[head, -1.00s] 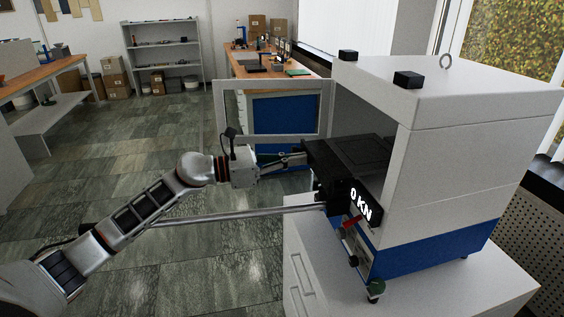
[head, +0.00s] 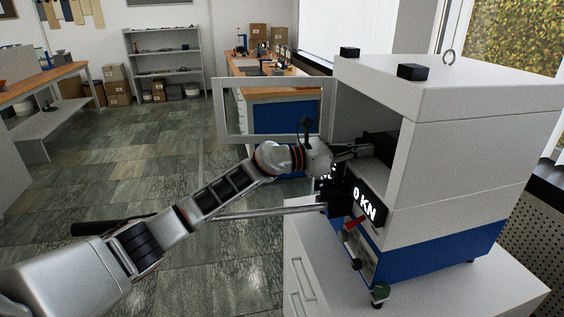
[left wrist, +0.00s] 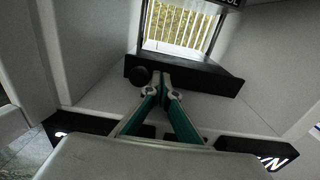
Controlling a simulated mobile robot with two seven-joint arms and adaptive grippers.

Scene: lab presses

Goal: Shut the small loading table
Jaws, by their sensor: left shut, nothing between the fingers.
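The small loading table is a dark slab in the press (head: 470,150). In the head view only a dark part of it (head: 381,142) shows inside the opening, partly behind my gripper. In the left wrist view its black front edge (left wrist: 205,80) runs across the chamber, with a round black knob (left wrist: 140,76) at the left. My left gripper (head: 368,150) reaches into the opening. Its closed fingertips (left wrist: 162,82) are at the table's front edge and seem to touch it; nothing is held. My right gripper is not in view.
The framed door (head: 222,112) of the press stands open to the left. A long metal lever (head: 260,211) sticks out left below my arm. The "0 KN" display (head: 365,204) and a red handle (head: 355,222) sit under the opening. The press stands on a white cabinet (head: 430,295).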

